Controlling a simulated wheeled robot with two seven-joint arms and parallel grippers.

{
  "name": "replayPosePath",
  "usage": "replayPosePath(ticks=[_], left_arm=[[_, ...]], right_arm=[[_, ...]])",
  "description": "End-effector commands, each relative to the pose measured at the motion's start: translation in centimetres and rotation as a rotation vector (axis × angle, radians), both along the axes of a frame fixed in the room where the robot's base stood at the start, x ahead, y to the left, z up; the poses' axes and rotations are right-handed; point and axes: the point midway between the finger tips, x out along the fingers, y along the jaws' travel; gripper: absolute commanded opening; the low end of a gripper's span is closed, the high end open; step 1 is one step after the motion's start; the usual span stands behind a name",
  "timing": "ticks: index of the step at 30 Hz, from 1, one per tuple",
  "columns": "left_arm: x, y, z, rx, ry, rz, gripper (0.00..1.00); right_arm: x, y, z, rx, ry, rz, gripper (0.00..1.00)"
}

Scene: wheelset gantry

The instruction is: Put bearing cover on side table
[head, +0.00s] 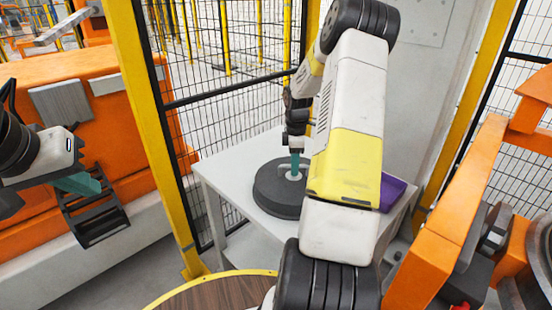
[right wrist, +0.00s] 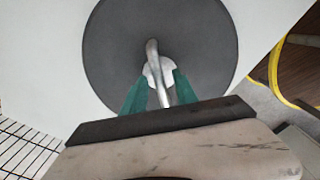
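The bearing cover (head: 272,190) is a dark grey disc with a pale centre and a metal handle. It lies flat on the white side table (head: 228,163). The right wrist view shows the cover (right wrist: 115,50) from above, with its bar handle (right wrist: 152,55) over the pale hub. My right gripper (head: 295,165) is over the middle of the cover. In the right wrist view its teal fingers (right wrist: 160,85) stand on either side of the handle, with gaps visible, so it looks open. My left gripper (head: 80,183) is far left, away from the table, its finger gap unclear.
A purple bin (head: 393,190) stands on the right part of the table, partly hidden by my right arm. A mesh fence with yellow posts (head: 150,120) runs behind and left of the table. Orange machinery (head: 450,220) stands at right. A round wooden top (head: 215,292) is in front.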

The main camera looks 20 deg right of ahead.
Motion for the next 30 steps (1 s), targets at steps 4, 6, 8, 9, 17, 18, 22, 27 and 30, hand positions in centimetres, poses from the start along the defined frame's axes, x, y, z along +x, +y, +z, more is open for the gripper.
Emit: replayPosePath(ticks=[4, 6, 8, 9, 17, 18, 22, 27, 30], left_arm=[[0.0, 0.0, 0.0, 0.0, 0.0, 0.0, 0.0], [0.0, 0.0, 0.0, 0.0, 0.0, 0.0, 0.0], [0.0, 0.0, 0.0, 0.0, 0.0, 0.0, 0.0], [0.0, 0.0, 0.0, 0.0, 0.0, 0.0, 0.0], [0.0, 0.0, 0.0, 0.0, 0.0, 0.0, 0.0], [0.0, 0.0, 0.0, 0.0, 0.0, 0.0, 0.0], [0.0, 0.0, 0.0, 0.0, 0.0, 0.0, 0.0], [0.0, 0.0, 0.0, 0.0, 0.0, 0.0, 0.0], [0.0, 0.0, 0.0, 0.0, 0.0, 0.0, 0.0]], right_arm=[[0.1, -0.1, 3.1, -0.002, -0.005, -0.001, 0.35], [0.1, 0.0, 4.7, -0.002, -0.005, -0.001, 0.35], [0.1, 0.0, 6.0, -0.002, -0.005, 0.0, 0.35], [0.1, 0.0, 6.8, -0.002, -0.005, 0.0, 0.35], [0.0, 0.0, 10.4, -0.001, -0.002, 0.0, 0.35], [0.0, 0.1, 10.7, -0.001, -0.002, -0.001, 0.35], [-0.4, 1.1, 12.4, -0.007, -0.019, -0.029, 0.35], [-2.8, 5.3, 17.2, -0.019, -0.095, -0.17, 0.35], [-5.2, 8.3, 20.2, -0.007, -0.156, -0.29, 0.35]])
